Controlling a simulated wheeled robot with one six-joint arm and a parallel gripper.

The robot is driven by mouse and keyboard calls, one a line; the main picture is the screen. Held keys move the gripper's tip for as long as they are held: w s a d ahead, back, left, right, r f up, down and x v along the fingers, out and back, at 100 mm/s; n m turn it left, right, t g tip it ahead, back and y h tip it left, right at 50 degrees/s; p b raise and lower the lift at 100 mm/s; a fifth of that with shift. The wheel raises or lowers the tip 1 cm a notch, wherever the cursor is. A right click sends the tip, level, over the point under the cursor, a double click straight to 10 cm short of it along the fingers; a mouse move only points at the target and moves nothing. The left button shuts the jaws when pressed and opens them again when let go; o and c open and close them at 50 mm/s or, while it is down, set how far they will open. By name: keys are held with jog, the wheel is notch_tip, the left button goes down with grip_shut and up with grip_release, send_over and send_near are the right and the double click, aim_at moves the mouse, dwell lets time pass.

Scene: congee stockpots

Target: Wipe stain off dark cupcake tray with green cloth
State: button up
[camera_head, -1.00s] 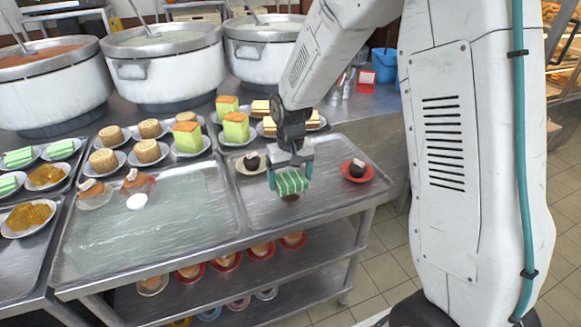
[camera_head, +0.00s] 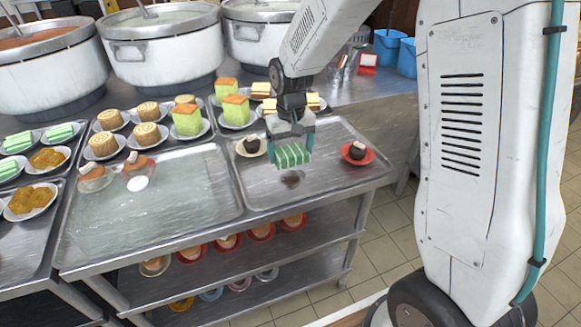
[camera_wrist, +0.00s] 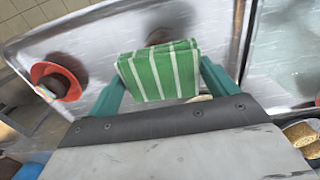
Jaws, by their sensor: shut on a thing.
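My gripper (camera_head: 290,150) is shut on the green cloth (camera_head: 292,155), which has white stripes. In the wrist view the folded cloth (camera_wrist: 160,72) sits between the two teal fingers. The dark stain (camera_head: 291,178) lies on the right-hand metal tray (camera_head: 330,185), just in front of and below the cloth. In the wrist view part of the stain (camera_wrist: 166,33) shows beyond the cloth's edge. I cannot tell whether the cloth touches the tray. On the same tray, a dark cupcake on a red plate (camera_head: 357,153) stands to the right and another on a cream plate (camera_head: 251,146) to the left.
Plates of cakes stand behind the trays, with large stockpots (camera_head: 165,50) at the back. A lower shelf (camera_head: 250,250) holds several cups. The tray's front part is clear.

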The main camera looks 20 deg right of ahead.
jog(key=shift+s, duration=0.15)
send_over(296, 179)
jog(key=a, duration=0.2)
jog(key=shift+s+d+f, duration=0.1)
jog(key=shift+f, duration=1.5)
jog(key=shift+s+d+f, duration=0.1)
jog(key=shift+f, duration=1.5)
notch_tip(296, 179, down, 2)
jog(key=shift+d+r, duration=0.25)
jog(key=shift+d, duration=1.45)
jog(key=shift+a+f, duration=0.15)
jog(key=shift+a, duration=1.45)
jog(key=shift+w+a, duration=0.1)
jog(key=shift+d+r, duration=0.2)
jog(key=shift+d, duration=1.4)
jog(key=shift+w+d, duration=0.1)
jog(key=shift+a+f, duration=0.2)
jog(key=shift+a, duration=0.75)
jog(key=shift+a+r, duration=0.2)
jog(key=shift+a, duration=0.1)
jog(key=shift+a+r, duration=0.25)
jog(key=shift+r, duration=0.2)
jog(key=shift+a+r, duration=0.2)
jog(key=shift+r, duration=3.2)
